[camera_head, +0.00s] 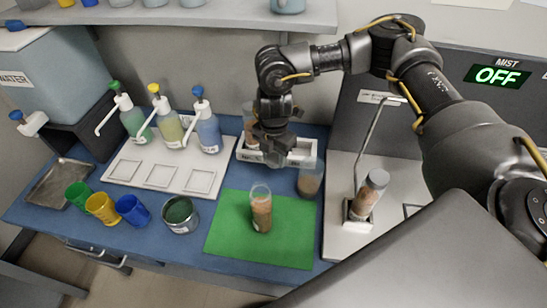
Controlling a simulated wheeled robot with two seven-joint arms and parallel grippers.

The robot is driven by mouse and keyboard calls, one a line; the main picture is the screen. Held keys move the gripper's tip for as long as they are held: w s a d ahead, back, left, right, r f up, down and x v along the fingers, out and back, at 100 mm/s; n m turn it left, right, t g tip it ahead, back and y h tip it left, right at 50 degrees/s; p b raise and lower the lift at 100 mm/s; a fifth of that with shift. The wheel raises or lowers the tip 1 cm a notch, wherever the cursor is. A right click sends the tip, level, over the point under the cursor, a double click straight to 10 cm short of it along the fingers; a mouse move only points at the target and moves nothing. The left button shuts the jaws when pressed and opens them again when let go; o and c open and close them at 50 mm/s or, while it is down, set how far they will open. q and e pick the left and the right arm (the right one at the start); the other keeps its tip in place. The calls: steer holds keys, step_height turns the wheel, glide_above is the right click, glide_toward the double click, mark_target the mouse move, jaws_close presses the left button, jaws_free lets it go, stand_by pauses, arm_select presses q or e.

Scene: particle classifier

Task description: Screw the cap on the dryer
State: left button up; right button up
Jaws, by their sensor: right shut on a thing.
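My right gripper (275,152) comes in from the right and points down at the white rack (303,152) at the back middle of the table. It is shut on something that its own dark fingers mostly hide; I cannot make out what. A clear container with brown contents (249,128) stands in the rack, partly behind the gripper. A clear, open-looking vessel with brown grains (261,212) stands upright on the green mat (228,240). Another clear container with brown grains (310,182) stands beside the mat. I cannot clearly identify a dryer or a loose cap. My left gripper is out of view.
A grey-topped bottle (370,190) leans in a holder on the white unit at right, below an "OFF" display (497,75). Colored cups (103,210) and a green-filled tin (180,214) stand at front left.

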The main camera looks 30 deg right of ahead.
steer(key=s+a+r+m, duration=0.1)
steer(key=s+r+m, duration=0.4)
steer(key=r+m, duration=0.3)
steer(key=shift+a+r+m, duration=0.3)
steer(key=shift+a+m, duration=0.1)
steer(key=shift+m, duration=1.9)
